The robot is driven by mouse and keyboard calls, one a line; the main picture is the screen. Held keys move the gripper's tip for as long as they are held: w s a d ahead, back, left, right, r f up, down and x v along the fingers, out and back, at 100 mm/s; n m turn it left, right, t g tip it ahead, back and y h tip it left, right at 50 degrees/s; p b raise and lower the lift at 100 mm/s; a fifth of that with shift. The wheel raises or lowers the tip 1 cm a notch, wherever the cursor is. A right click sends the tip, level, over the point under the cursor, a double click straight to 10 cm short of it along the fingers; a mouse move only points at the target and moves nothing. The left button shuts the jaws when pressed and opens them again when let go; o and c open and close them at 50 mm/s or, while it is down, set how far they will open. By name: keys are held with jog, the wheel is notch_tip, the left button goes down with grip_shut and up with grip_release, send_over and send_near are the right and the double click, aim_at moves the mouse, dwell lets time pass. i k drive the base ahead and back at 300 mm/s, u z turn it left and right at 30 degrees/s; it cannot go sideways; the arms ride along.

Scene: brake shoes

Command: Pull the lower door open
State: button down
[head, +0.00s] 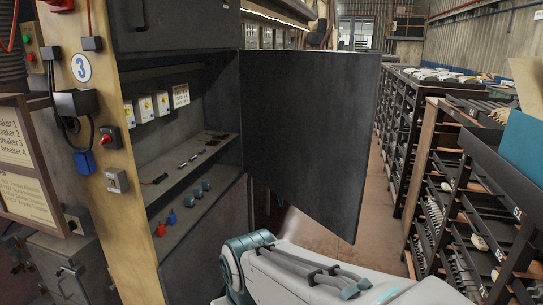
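A dark grey cabinet door (310,130) stands swung wide open, out to the right of its cabinet. The cabinet's inside shows: a shelf (190,165) with small dark parts on it, a lower ledge with red, blue and grey knobs (172,217), and pale switch boxes (145,108) on the back wall. Another dark closed panel (175,22) sits above the opening. My arm comes in at the bottom right, below the open door. My gripper is not visible, so whether it touches the door cannot be told.
Tall dark racks (400,120) filled with parts line the right side, with a blue-green panel (522,150) near the right edge. A narrow strip of floor (310,232) is free between door and racks. Wall switches and a breaker sign (22,165) are at left.

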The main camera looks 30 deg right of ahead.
aim_at(308, 117)
jog(key=u, duration=0.15)
jog(key=i, duration=0.65)
jog(key=z, duration=0.7)
jog(key=i, duration=0.45)
jog(key=z, duration=0.5)
